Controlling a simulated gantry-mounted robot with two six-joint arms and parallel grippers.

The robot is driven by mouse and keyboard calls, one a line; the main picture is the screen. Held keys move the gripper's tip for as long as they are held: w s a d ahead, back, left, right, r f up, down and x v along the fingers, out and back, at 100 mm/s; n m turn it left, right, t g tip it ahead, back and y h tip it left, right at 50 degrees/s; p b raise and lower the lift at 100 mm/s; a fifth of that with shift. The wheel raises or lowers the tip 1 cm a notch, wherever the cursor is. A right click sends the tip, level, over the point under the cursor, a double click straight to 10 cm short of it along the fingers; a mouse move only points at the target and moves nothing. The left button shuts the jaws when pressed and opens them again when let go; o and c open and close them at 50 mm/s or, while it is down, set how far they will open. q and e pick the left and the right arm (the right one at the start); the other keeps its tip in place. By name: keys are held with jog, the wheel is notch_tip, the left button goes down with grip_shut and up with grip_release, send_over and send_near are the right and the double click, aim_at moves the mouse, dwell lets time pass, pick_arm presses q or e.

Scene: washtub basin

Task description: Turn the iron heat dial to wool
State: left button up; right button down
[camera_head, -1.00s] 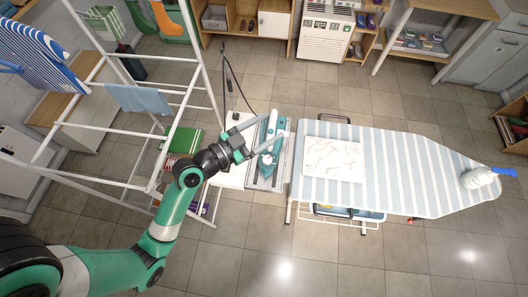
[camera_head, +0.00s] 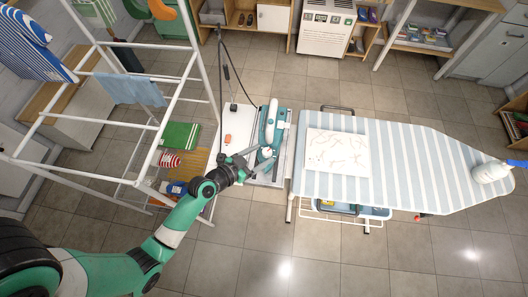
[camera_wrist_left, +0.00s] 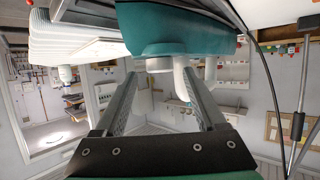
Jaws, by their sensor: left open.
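The teal and white iron (camera_head: 269,125) rests on a pale board left of the ironing board in the head view. A small round white part (camera_head: 267,152), which looks like the dial, sits at its near end. My left gripper (camera_head: 264,156) is open, with its fingers at that near end. In the left wrist view the iron's teal body (camera_wrist_left: 185,28) fills the top. White rounded parts (camera_wrist_left: 183,80) of it hang between or just beyond the open fingers (camera_wrist_left: 160,76). I cannot tell whether the fingers touch them. Dial markings are not readable. My right gripper is not in view.
The striped ironing board (camera_head: 410,165) stands to the right with a white cloth (camera_head: 337,152) and a spray bottle (camera_head: 492,172). A white drying rack (camera_head: 110,125) stands to the left. A black cord (camera_head: 228,75) runs up behind the iron. An orange item (camera_head: 228,138) lies beside it.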

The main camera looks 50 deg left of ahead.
aim_at(267, 152)
pick_arm(q)
jog(key=shift+x, duration=1.05)
